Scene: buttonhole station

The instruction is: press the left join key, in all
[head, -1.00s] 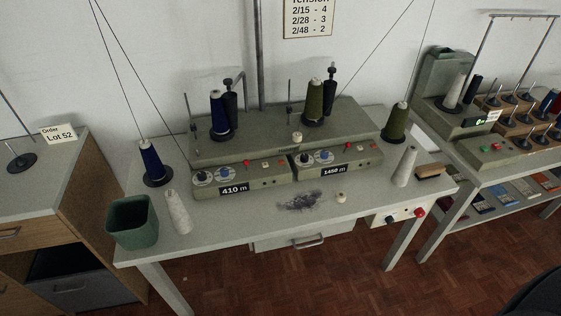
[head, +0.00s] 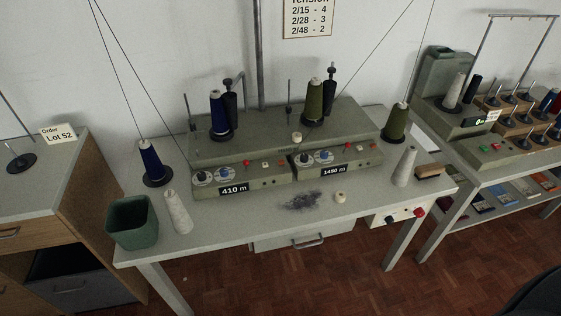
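The winding machine (head: 250,148) stands on the grey table, with two control panels on its front. The left panel (head: 240,178) reads 410 m and carries two dials, a red button (head: 247,162) and a small pale key (head: 265,165). I cannot read any label that says which is the join key. The right panel (head: 337,160) reads 1450 m and has a similar layout. A blue cone (head: 218,115) stands above the left panel and an olive cone (head: 314,103) above the right one. Neither of my grippers is in view.
A green bin (head: 132,222), a white cone (head: 178,212) and a blue cone (head: 152,162) stand at the table's left. A white cone (head: 405,167) and a brush (head: 430,172) are at the right. Grey fluff (head: 300,200) and a small pale knob (head: 340,197) lie in front.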

